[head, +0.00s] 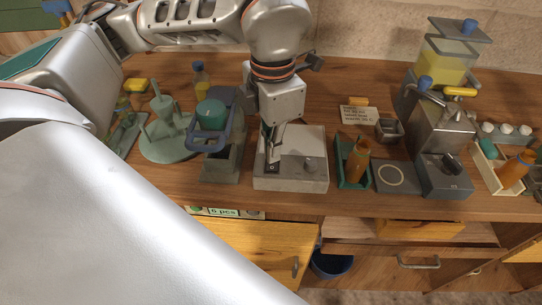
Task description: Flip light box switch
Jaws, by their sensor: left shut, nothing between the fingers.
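The light box (304,146) is a low box with a pale top and a grey front, standing at the middle of the wooden counter. A round knob (311,165) shows at its front right. A small dark part, likely the switch, lies at its front left and is partly hidden by my gripper. My left gripper (273,160) comes down from above, shut and empty, with its fingertips at or just above this part. I cannot tell whether they touch it, nor which way the switch is set. My right gripper is not in view.
A grey stand with a blue-handled green vessel (211,114) is close left of the light box. A green tray (342,182) with an orange-brown bottle (357,158) is close right. A metal machine (440,135) stands farther right. A drawer (405,232) below looks partly open.

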